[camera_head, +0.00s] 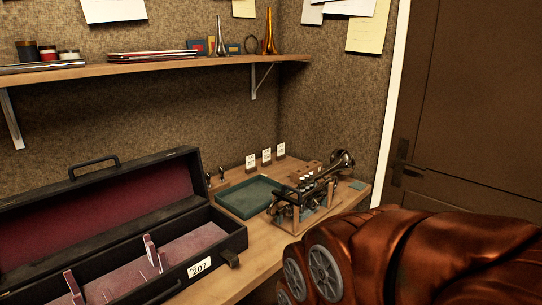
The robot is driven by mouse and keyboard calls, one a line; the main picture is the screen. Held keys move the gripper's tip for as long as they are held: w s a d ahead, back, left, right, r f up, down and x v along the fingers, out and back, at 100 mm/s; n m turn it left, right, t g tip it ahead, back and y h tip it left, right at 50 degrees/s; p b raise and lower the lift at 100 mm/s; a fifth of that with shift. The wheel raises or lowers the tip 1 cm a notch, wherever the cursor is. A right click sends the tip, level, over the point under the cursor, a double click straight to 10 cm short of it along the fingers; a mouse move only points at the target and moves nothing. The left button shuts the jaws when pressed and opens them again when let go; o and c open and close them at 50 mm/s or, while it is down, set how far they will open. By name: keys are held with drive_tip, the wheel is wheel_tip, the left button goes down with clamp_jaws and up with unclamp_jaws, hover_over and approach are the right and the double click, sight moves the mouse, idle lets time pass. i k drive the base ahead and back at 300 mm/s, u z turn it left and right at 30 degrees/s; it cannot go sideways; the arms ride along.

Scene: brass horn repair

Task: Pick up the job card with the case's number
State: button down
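Three small white job cards stand upright in a row at the back of the bench: a left card (250,161), a middle card (266,155) and a right card (281,149). Their print is too small to read with certainty. The open black instrument case (120,180) lies at the left, with a dark red lid lining and a pinkish inside. A white label (199,267) on its front edge appears to read 207. My gripper is not in view, so I cannot tell its state.
A green-lined tray (248,198) and a brass horn on a stand (312,190) sit in front of the cards. A shelf (150,66) with jars and small horns hangs above. A dark door (470,110) is at right. My own body hides the lower right.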

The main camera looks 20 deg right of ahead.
sight(252, 167)
drive_tip(key=z, duration=1.75)
drive_tip(key=i, duration=1.3)
drive_tip(key=u, duration=2.6)
drive_tip(key=i, duration=0.35)
drive_tip(key=z, duration=0.05)
